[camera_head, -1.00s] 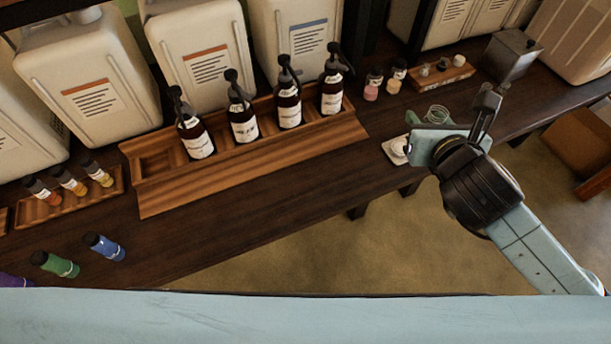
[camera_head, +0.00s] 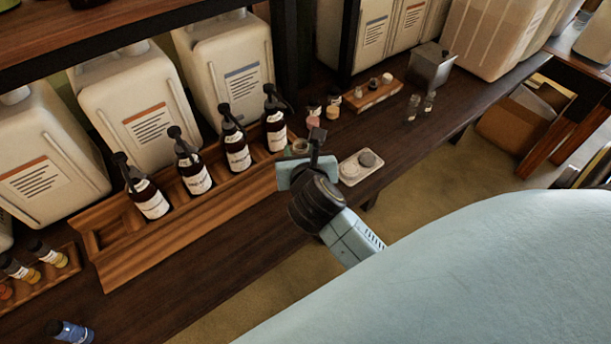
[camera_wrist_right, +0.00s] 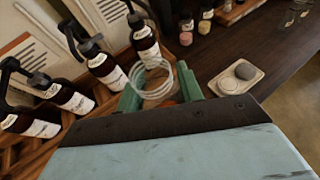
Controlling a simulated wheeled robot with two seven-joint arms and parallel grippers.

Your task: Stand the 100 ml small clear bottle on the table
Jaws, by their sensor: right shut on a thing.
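My right gripper (camera_head: 303,160) is shut on a clear round bottle, seen from above with its rim toward the camera. In the right wrist view the bottle (camera_wrist_right: 153,82) sits between the two green fingers (camera_wrist_right: 160,96). In the head view only a bit of the bottle (camera_head: 300,146) shows beyond the gripper. The gripper is over the dark wood table (camera_head: 240,225), left of a white dish and right of the pump bottles. I cannot tell whether the bottle's base touches the table. My left gripper is not in view.
A wooden rack (camera_head: 165,235) holds several brown pump bottles (camera_head: 194,174). A white dish (camera_head: 349,173) with a grey round lid lies close right of the gripper. Small pink and orange bottles (camera_head: 314,113), two small clear bottles (camera_head: 412,107) and a metal box (camera_head: 432,66) stand farther right.

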